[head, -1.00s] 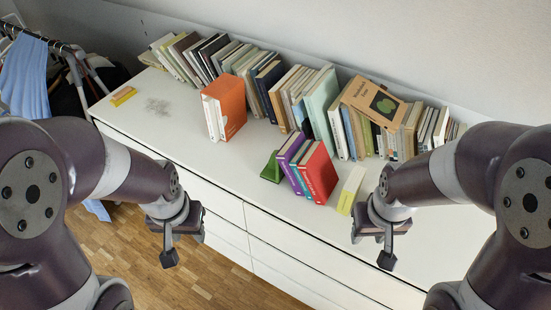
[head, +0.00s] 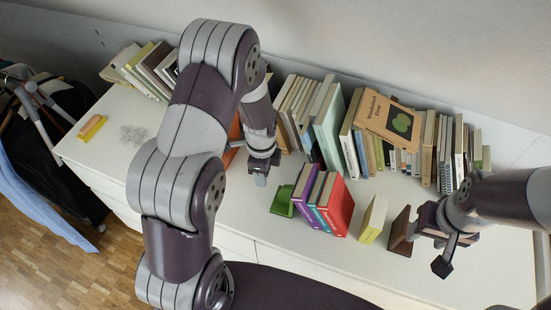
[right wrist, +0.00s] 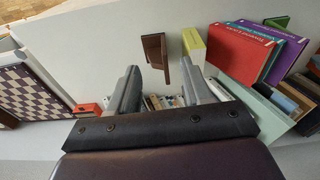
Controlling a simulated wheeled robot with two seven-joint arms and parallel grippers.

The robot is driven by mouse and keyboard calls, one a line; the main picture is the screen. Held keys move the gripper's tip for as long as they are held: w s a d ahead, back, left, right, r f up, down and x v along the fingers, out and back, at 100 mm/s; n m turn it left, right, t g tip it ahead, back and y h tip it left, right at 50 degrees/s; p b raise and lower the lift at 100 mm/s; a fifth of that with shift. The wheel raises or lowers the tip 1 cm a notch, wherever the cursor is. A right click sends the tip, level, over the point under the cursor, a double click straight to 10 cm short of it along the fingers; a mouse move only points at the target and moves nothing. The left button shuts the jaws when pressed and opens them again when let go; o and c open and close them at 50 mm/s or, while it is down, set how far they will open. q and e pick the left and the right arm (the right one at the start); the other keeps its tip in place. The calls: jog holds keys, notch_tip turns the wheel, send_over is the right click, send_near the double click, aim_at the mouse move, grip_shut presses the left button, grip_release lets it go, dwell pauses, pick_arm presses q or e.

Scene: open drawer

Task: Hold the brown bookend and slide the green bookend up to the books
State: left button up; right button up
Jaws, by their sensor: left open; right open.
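The green bookend (head: 284,203) stands on the white dresser top at the left of a short row of purple (head: 303,187), teal and red (head: 337,207) books. A pale yellow book (head: 374,220) stands apart to their right. The brown bookend (head: 401,232) stands right of that. My left gripper (head: 262,172) is open and empty, up and left of the green bookend. My right gripper (head: 434,240) is open beside the brown bookend. In the right wrist view the brown bookend (right wrist: 155,52) shows just beyond the open fingers; contact cannot be told.
A long row of books (head: 340,115) lines the back, with a tan book (head: 388,118) lying across its top. An orange book (head: 235,130) is mostly hidden behind my left arm. The dresser front has drawers. A chessboard (right wrist: 28,92) shows in the right wrist view.

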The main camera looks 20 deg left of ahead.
jog(key=w+d+f+m, duration=0.1)
jog(key=w+f+m, duration=0.1)
jog(key=m, duration=0.4)
jog(key=w+f+m, duration=0.3)
jog(key=w+m, duration=0.1)
jog(key=m, duration=0.2)
jog(key=w+d+f+m+g, duration=0.1)
jog(key=w+f+m, duration=0.2)
jog(key=m, duration=0.3)
jog(key=shift+w+d+m, duration=0.3)
jog(key=shift+w, duration=0.3)
notch_tip(320, 180, down, 12)
jog(key=shift+w+r, duration=0.1)
grip_shut()
pick_arm(q)
jog(key=shift+s+d+r, duration=0.15)
jog(key=shift+s+r, duration=0.05)
jog(key=shift+s, duration=0.05)
